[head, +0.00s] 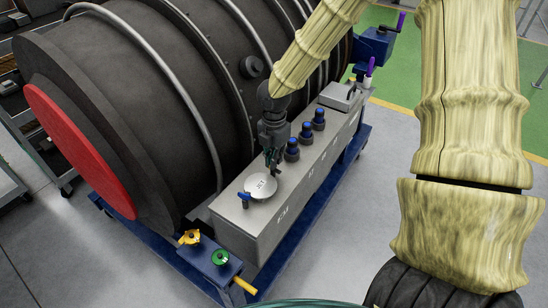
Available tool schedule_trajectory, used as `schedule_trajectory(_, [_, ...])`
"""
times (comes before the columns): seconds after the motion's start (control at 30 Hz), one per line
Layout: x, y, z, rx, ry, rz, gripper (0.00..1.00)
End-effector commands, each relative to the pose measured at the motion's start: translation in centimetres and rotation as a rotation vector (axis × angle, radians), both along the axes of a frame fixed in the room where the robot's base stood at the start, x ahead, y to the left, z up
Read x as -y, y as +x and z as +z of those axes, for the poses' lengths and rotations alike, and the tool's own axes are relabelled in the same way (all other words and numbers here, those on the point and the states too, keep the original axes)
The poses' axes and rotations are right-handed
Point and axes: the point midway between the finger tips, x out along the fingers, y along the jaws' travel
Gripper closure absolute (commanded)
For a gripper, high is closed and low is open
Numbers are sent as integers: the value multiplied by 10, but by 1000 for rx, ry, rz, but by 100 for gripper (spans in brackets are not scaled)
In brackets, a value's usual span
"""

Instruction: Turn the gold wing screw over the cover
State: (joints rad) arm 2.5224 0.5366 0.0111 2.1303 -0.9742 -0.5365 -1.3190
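A gold, lobed screw or knob (189,237) sits on the blue block at the front left of the grey box. A round silver cover (261,186) with dark marking lies on the near end of the grey box top. A small blue wing-shaped handle (244,199) stands at the cover's left edge. My gripper (273,168) points down just above the cover's far edge, away from the gold screw. Its fingers are dark and small here. I cannot tell whether they are open or touch the cover.
The grey box (310,190) carries several blue-topped dark knobs (305,133) behind my gripper. The large dark engine casing (130,95) borders the left. Grey floor lies clear to the right.

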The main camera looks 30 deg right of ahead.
Motion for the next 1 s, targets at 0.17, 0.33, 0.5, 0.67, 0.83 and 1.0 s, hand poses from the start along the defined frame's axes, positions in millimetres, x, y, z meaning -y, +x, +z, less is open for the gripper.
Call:
schedule_trajectory(0.17, [0, -1, 2, -1, -3, -111, 100])
schedule_trajectory(0.33, [0, -2, 2, -2, -4, -260, 100])
schedule_trajectory(0.5, [0, -2, 2, -1, -2, -423, 100])
schedule_trajectory(0.67, [0, -3, 2, -1, -2, -576, 100])
schedule_trajectory(0.83, [0, -4, 2, -1, -2, -737, 100])
schedule_trajectory(1.0, [-1, -5, 2, 0, -1, -899, 100])
